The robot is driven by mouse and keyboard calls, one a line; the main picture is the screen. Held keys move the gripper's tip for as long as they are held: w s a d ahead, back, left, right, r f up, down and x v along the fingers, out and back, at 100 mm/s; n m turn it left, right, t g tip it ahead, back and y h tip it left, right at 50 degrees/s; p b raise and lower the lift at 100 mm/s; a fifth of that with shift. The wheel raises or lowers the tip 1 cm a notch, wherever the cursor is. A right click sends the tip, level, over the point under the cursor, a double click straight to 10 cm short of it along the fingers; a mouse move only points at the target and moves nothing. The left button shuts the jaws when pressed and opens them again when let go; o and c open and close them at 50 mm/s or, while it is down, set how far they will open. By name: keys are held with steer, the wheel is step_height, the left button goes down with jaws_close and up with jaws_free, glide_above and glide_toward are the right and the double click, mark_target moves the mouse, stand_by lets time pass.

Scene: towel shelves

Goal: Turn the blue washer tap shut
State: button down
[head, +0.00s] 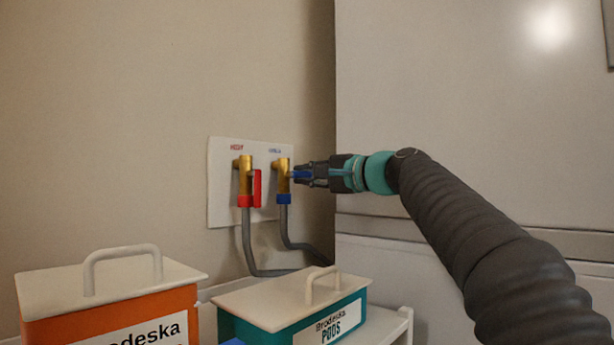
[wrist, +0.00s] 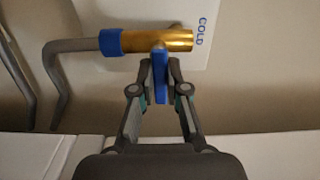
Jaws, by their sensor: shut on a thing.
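The blue washer tap is a brass valve (head: 283,168) on a white wall plate, under the blue label. The wrist view shows its brass body (wrist: 160,41) with the blue collar and the word COLD. Its blue lever (wrist: 161,78) lies crosswise to the brass body and hose line. My gripper (head: 300,174) reaches in from the right in the head view. In the wrist view, its two fingers (wrist: 160,92) are on either side of the lever, shut on it. The fingers partly hide the lever in the head view.
A second brass tap (head: 243,168) with a red lever (head: 257,188) pointing down is just left. Grey hoses (head: 247,245) hang below. An orange bin (head: 50,312) and a teal pods box (head: 258,335) stand below. A large pale cabinet or appliance face (head: 460,100) is at right.

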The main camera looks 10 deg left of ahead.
steer(key=c, duration=1.2)
jaws_free()
steer(key=shift+o, duration=0.2)
steer(key=v, duration=1.2)
